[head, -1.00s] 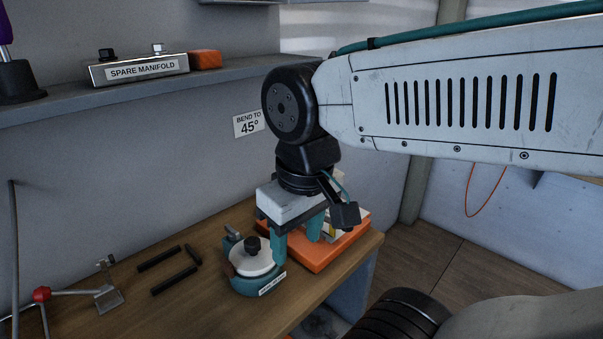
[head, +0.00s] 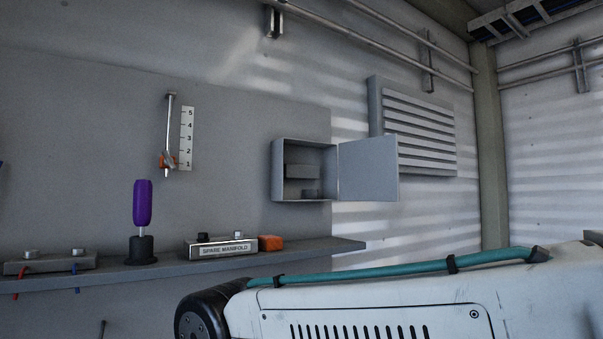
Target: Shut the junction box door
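The junction box (head: 278,172) is a grey box on the wall, right of the middle and above the shelf's right end. Its door (head: 368,170) stands wide open, hinged at the right side and swung out to the right. Inside the box are dark grey blocks (head: 302,172). My arm crosses the lower right of the view, below the box and apart from it. My gripper is below the frame's lower edge and cannot be seen.
The shelf (head: 330,246) carries a spare manifold block (head: 222,249), an orange block (head: 271,243) and a purple-handled tool (head: 142,205). A louvred panel (head: 420,130) is behind the door to the right. A numbered scale with slider (head: 185,138) hangs left. Pipes run above.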

